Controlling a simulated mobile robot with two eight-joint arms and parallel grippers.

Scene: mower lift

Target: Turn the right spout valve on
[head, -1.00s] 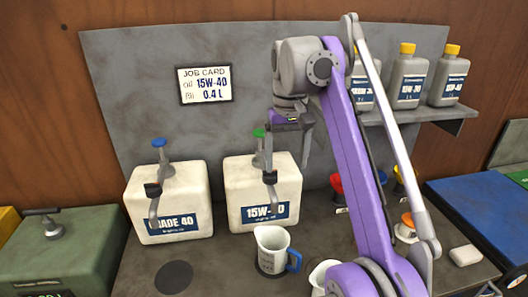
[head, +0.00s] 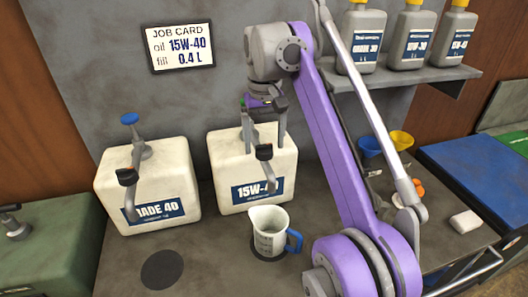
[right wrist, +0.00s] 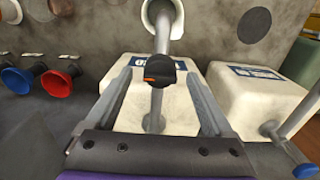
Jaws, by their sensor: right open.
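The right canister (head: 226,160), white and labelled 15W-40, stands at the back of the bench. Its spout, with a dark valve block (head: 264,153), points down at the front. In the right wrist view the block (right wrist: 160,70) has an orange mark and shows between my fingers, apart from both. My right gripper (head: 266,132) is open above this canister, fingers either side of the spout. The gripper hides the top of the spout. A white measuring jug with a blue handle (head: 268,232) stands just in front of the spout. My left gripper is out of view.
The GRADE 40 canister (head: 150,182), with a blue-knobbed spout, stands to the left. A job card (head: 180,46) reads 15W-40, 0.4 L. Bottles stand on a shelf (head: 420,80); coloured funnels are at the right. A dark round spot (head: 162,270) is clear.

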